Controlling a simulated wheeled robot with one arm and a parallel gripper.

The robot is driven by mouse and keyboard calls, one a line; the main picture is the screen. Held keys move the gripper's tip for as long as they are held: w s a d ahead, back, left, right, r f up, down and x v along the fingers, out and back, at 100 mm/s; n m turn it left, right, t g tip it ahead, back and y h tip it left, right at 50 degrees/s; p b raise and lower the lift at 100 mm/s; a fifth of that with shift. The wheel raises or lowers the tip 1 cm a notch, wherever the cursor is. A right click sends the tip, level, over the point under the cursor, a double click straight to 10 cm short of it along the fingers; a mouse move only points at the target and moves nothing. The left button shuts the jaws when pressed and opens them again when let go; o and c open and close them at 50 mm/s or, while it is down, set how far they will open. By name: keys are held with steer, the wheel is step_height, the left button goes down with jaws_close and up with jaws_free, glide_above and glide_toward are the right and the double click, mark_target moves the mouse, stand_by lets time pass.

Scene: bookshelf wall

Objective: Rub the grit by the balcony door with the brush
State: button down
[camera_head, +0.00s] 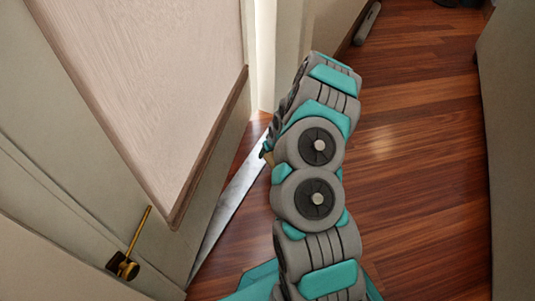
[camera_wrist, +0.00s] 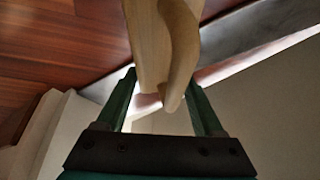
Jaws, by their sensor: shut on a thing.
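In the wrist view, my gripper (camera_wrist: 162,82) has its two green fingers on either side of a pale wooden piece, the brush (camera_wrist: 150,40). The gripper is shut on it; the brush runs out of the top of the picture and no bristles show. In the head view, my arm hides most of the gripper, and a small tan bit of the brush (camera_head: 268,157) shows at its left edge. The balcony door (camera_head: 150,75) is at the left, with a brass handle (camera_head: 122,264). I cannot make out any grit.
A pale grey strip (camera_head: 228,200) lies on the floor along the door's lower edge. Wooden floor (camera_head: 425,150) is open to the right of my arm. A beige panel (camera_head: 510,150) bounds the right side. A grey cylindrical object (camera_head: 367,23) lies by the far wall.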

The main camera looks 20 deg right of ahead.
steer(key=shift+s+r+p, duration=0.1)
steer(key=shift+r+p, duration=0.6)
steer(key=shift+r, duration=0.75)
